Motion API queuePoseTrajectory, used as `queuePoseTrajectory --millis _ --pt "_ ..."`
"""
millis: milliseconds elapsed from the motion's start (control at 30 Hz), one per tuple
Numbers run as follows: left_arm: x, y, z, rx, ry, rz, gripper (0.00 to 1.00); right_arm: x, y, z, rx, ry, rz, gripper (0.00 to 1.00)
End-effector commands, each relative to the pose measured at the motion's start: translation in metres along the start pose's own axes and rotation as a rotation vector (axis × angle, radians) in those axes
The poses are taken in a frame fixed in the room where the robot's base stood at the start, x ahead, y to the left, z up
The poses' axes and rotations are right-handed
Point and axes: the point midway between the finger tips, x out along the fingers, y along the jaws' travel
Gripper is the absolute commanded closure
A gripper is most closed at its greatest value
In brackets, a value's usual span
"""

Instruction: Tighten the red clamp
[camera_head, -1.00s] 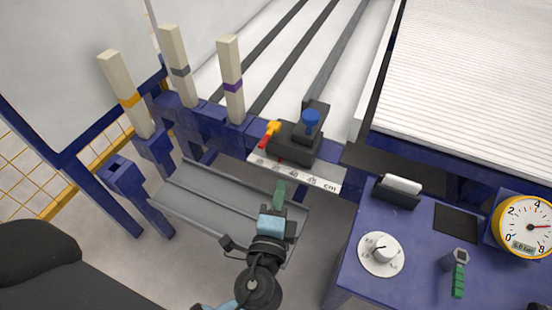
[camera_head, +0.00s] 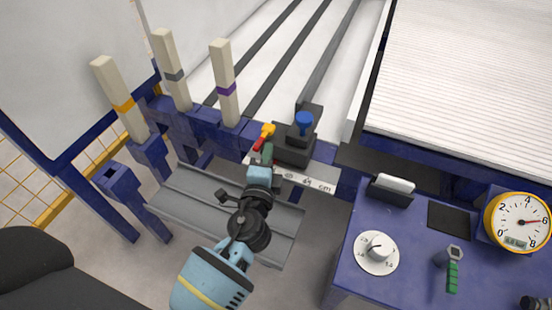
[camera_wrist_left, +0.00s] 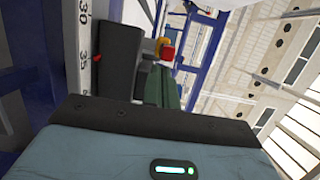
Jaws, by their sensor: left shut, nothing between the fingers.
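The red clamp (camera_head: 259,143) is a small red lever with a yellow-orange part, beside a dark block on the blue rail. It also shows in the wrist view (camera_wrist_left: 167,53). My left gripper (camera_head: 267,154) has green fingers and is shut and empty. Its fingertips are just in front of the clamp and close below it in the head view. In the wrist view the green fingers (camera_wrist_left: 165,88) point towards the red part; I cannot tell whether they touch it. My right gripper is not in view.
The dark block (camera_head: 294,146) carries a blue knob (camera_head: 304,122) and sits by a centimetre ruler (camera_head: 315,179). Several beige posts stand to the left. A grey tray (camera_head: 185,205) lies below my left arm. The blue table (camera_head: 410,280) at right holds a dial (camera_head: 377,252) and gauge (camera_head: 519,222).

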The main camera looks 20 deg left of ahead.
Motion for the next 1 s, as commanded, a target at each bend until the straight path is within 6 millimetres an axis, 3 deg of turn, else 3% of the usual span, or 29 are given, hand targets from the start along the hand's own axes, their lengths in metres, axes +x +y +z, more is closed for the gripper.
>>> queuePoseTrajectory --millis 633,1000 --pt "0.0 -0.001 0.011 0.003 0.026 -0.001 1.0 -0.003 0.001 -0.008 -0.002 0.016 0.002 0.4" --pt "-0.001 0.0 0.021 0.001 0.076 0.0 1.0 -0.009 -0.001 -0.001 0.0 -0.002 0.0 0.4"
